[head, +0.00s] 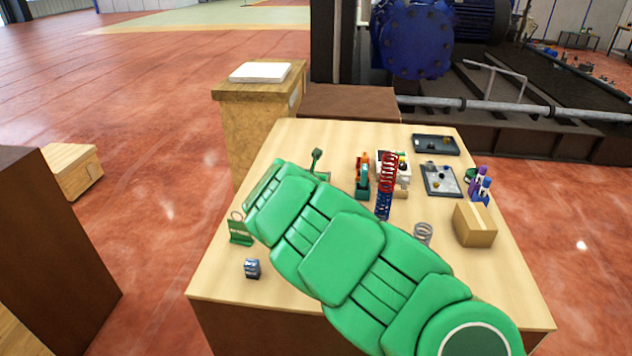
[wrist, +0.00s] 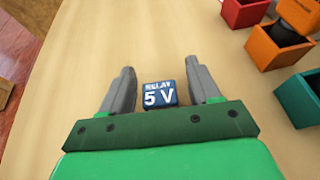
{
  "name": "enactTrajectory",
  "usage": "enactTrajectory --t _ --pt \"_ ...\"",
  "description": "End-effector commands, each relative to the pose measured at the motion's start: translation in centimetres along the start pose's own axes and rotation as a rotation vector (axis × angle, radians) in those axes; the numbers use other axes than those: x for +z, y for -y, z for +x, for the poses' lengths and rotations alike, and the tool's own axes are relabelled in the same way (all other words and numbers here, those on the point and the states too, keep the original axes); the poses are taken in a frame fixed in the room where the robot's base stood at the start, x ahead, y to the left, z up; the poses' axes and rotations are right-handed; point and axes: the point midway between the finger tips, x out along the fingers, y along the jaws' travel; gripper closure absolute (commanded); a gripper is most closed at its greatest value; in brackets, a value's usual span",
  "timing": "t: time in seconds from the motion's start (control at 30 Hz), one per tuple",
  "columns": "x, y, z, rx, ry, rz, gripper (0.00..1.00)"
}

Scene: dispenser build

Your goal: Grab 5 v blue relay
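The blue 5 V relay (wrist: 160,95) is a small dark blue block with white "RELAY 5 V" lettering. In the wrist view it lies between the two grey fingers of my gripper (wrist: 161,88), with a gap on each side. The fingers are open. In the head view my green arm covers the table's middle and hides the fingers.
Red (wrist: 245,12), orange (wrist: 278,46) and teal (wrist: 302,98) bins stand right of my gripper in the wrist view. The table (head: 225,283) also holds a cardboard box (head: 475,226), springs (head: 388,180) and dark trays (head: 436,145). Bare wood surrounds the relay.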

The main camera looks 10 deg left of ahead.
Motion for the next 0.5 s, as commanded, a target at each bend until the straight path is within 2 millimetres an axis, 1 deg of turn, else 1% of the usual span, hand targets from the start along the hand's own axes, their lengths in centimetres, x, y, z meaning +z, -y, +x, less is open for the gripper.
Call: enactTrajectory --t 0.03,0.07,0.33,0.37,0.5 --pt "0.00 0.00 0.00 0.000 0.000 0.000 0.44" --pt "0.00 0.00 0.00 0.000 0.000 0.000 0.49" --pt "0.00 -0.01 -0.01 0.000 0.000 0.001 0.90" --pt "0.00 -0.01 -0.01 0.000 0.000 0.001 0.93" --pt "0.00 -0.01 -0.01 0.000 0.000 0.001 0.93"
